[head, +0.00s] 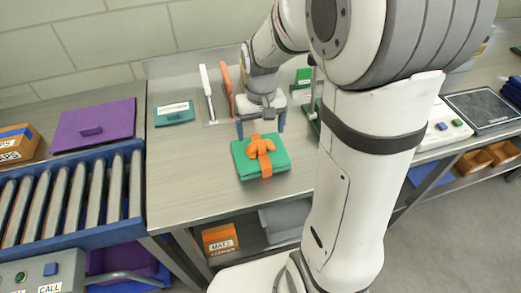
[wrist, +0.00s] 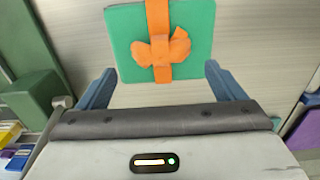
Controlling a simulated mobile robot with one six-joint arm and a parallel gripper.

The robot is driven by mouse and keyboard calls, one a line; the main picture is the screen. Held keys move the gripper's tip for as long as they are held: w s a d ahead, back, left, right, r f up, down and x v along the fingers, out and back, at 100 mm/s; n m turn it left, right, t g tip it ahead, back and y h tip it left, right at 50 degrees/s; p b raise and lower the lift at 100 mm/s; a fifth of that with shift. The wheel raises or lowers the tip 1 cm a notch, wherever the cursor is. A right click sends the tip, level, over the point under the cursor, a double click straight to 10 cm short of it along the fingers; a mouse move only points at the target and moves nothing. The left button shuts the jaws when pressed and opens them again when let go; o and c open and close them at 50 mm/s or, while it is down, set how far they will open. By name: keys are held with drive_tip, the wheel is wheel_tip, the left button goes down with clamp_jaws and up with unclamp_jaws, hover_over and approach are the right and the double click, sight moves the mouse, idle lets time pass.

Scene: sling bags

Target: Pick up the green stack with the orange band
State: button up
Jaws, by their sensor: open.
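The green stack (head: 245,165) lies flat on the metal table near its front edge. An orange band with a knot (head: 259,148) on top runs across it. In the wrist view the green stack (wrist: 122,40) is at the top centre, with the orange band (wrist: 158,48) crossing it. My gripper (head: 261,128) is just behind the stack in the head view, pointing down. Its two blue fingers are spread wide. In the wrist view my gripper (wrist: 158,80) has nothing between its fingertips except the near edge of the stack and bare table; whether they touch the stack is unclear.
A teal labelled pad (head: 174,113), a white-handled tool (head: 207,90) and an orange-handled tool (head: 227,88) lie behind the stack. A roller conveyor (head: 75,200) with a purple folded piece (head: 95,122) is at left. The table left of the stack is clear.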

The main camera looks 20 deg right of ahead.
sight(260, 142)
wheel_tip(260, 142, down, 4)
drive_tip(key=shift+s+a+f, duration=0.1)
drive_tip(key=shift+c, duration=0.2)
drive_tip(key=c, duration=1.7)
